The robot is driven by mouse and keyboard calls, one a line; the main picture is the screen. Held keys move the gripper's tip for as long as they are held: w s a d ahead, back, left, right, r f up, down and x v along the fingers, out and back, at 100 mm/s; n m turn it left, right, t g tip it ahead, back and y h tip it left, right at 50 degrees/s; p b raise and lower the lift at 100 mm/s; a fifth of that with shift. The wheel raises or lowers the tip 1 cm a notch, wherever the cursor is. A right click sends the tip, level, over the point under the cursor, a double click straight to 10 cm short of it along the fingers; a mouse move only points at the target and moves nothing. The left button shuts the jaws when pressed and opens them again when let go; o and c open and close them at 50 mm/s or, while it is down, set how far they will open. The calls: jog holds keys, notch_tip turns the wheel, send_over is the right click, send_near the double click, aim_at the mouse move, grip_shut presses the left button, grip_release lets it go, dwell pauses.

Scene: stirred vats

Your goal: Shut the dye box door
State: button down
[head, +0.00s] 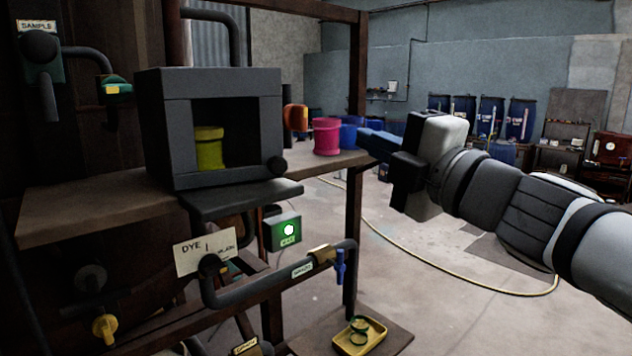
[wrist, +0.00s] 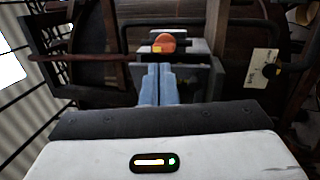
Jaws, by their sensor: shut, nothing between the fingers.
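The dye box (head: 163,130) is a dark grey box on a shelf, left of centre in the head view. Its front is open and a yellow-green pot (head: 209,148) shows inside. A dark flat slab, seemingly its door (head: 240,198), sticks out at the lower front edge, lowered and clear of the opening. In the wrist view the shut fingers (wrist: 156,72) point towards grey surfaces I cannot clearly identify.
A rusty post (head: 357,65) rises behind. Pipes, a DYE sign (head: 205,252) and a green-lit box (head: 283,232) sit below. Floor at right is open.

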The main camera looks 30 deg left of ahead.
jog(key=s+d+f+n+g+b, duration=0.3)
jog(key=s+n+g, duration=0.2)
jog(key=g, duration=0.4)
jog(key=w+a+h+p, duration=0.1)
jog(key=a+p, duration=0.3)
jog(key=a, duration=0.8)
jog(key=shift+a+f+g+p, duration=0.2)
jog(key=shift+f+g+p, duration=0.1)
jog(key=shift+f, duration=0.15)
